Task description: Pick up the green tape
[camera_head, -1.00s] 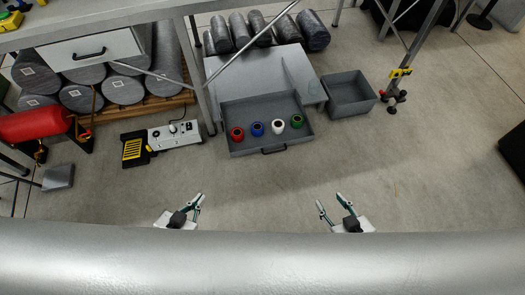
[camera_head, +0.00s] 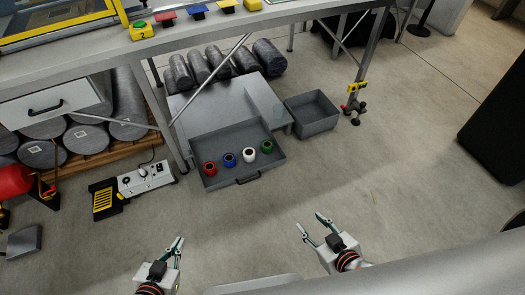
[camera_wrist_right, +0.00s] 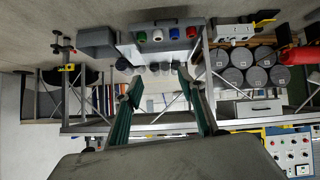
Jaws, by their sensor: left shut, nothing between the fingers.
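The green tape (camera_head: 266,146) is a small roll standing in an open grey drawer (camera_head: 215,183) on the floor, at the right end of a row with white, blue and red rolls. It also shows in the right wrist view (camera_wrist_right: 142,37), at the left end of the row. My left gripper (camera_head: 179,242) is shut and empty, over the floor at the lower left of the head view. My right gripper (camera_head: 309,220) is open and empty, lower in the picture than the drawer and apart from it. Its spread fingers also show in the right wrist view (camera_wrist_right: 157,84).
The white roll (camera_head: 249,155), blue roll (camera_head: 229,160) and red roll (camera_head: 209,169) stand beside the green one. A grey bin (camera_head: 312,126) is right of the drawer. A workbench (camera_head: 95,55) stands behind. A control box (camera_head: 146,178) lies left. Floor in front is clear.

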